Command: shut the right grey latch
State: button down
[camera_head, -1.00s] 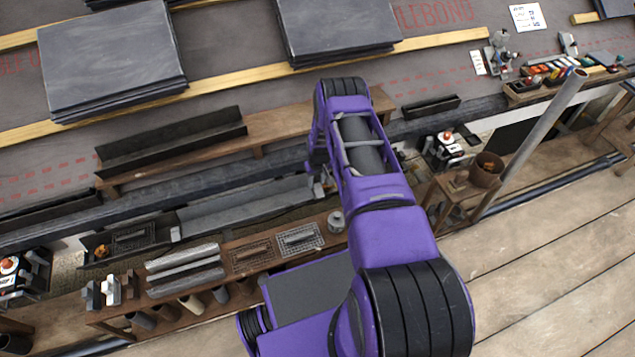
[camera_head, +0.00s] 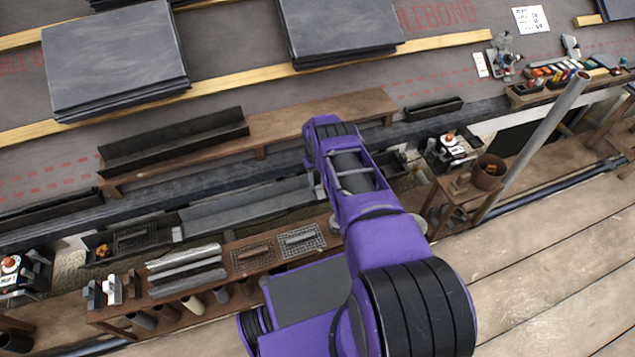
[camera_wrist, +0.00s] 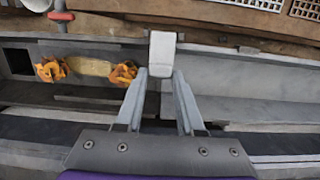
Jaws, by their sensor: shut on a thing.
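The right grey latch (camera_wrist: 164,50) is a pale grey upright block in the middle of the wrist view, at the edge of a grey gutter (camera_wrist: 255,90). My gripper (camera_wrist: 160,78) has its two grey fingers on either side of the latch's lower part, closed on it. In the head view my purple arm hides most of the gripper, and a small pale grey part shows at the gutter's right end. The gutter also shows in the head view (camera_head: 245,207). Whether the latch is fully down cannot be told.
In the wrist view, orange leaf clumps (camera_wrist: 123,72) lie in the trough to the left. A wooden shelf (camera_head: 255,255) with grey rolls and grilles stands in front of the gutter. A brown bucket (camera_head: 488,171) stands to the right. Slate stacks (camera_head: 115,62) lie on the roof behind.

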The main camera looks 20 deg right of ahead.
jog(key=shift+s+f, duration=0.1)
jog(key=shift+f, duration=0.1)
dwell(0.6)
jog(key=c, duration=0.5)
grip_release()
jog(key=shift+r, duration=0.1)
jog(key=w+r+p, duration=0.1)
jog(key=r, duration=0.4)
jog(key=r+p, duration=0.1)
jog(key=r, duration=0.5)
jog(key=w+r+p, duration=0.1)
jog(key=r, duration=0.5)
jog(key=shift+w+r+p, duration=0.1)
jog(key=shift+w+p, duration=0.2)
jog(key=shift+p, duration=0.05)
